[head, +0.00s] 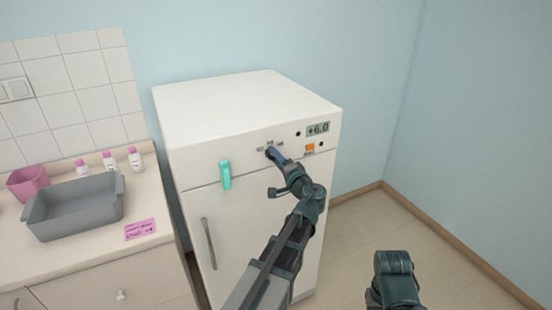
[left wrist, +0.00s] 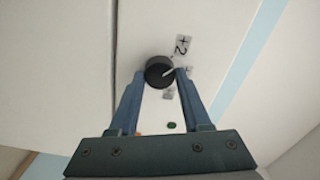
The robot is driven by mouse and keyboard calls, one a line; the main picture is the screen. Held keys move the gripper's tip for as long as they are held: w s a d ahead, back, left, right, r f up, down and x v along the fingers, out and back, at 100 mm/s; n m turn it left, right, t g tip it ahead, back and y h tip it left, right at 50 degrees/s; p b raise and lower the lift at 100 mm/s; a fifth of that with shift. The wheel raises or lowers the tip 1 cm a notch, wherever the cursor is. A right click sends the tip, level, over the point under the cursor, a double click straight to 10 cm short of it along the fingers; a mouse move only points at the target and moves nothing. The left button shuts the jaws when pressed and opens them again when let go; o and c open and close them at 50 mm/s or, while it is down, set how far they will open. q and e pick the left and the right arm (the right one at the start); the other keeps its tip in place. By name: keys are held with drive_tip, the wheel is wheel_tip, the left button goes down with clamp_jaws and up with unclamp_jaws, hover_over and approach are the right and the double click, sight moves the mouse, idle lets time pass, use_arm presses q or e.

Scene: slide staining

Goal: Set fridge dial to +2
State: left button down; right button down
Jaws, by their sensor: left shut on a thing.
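The fridge (head: 250,95) is white, and its upper front panel carries a display (head: 318,129) that reads +6.0. The dial (left wrist: 157,72) is round and black with a white pointer line. In the left wrist view the line slants up and to the right, below the +2 label (left wrist: 182,45) and close to another small label (left wrist: 187,70). My left gripper (left wrist: 160,73) is shut on the dial, one finger on each side. In the head view my left gripper (head: 271,153) covers most of the dial.
An orange button (head: 309,148) sits below the display. A teal item (head: 225,175) is on the fridge front, above a door handle (head: 209,243). A grey tray (head: 75,208), a pink container (head: 27,182) and bottles stand on the left counter. Part of my right arm (head: 392,280) shows over clear floor.

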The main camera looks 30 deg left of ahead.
use_arm(q)
drive_tip(key=shift+n, duration=1.2)
drive_tip(key=shift+f, duration=0.1)
drive_tip(key=shift+c, duration=1.8)
unclamp_jaws()
drive_tip(key=v, duration=1.4)
drive_tip(key=shift+a, duration=0.1)
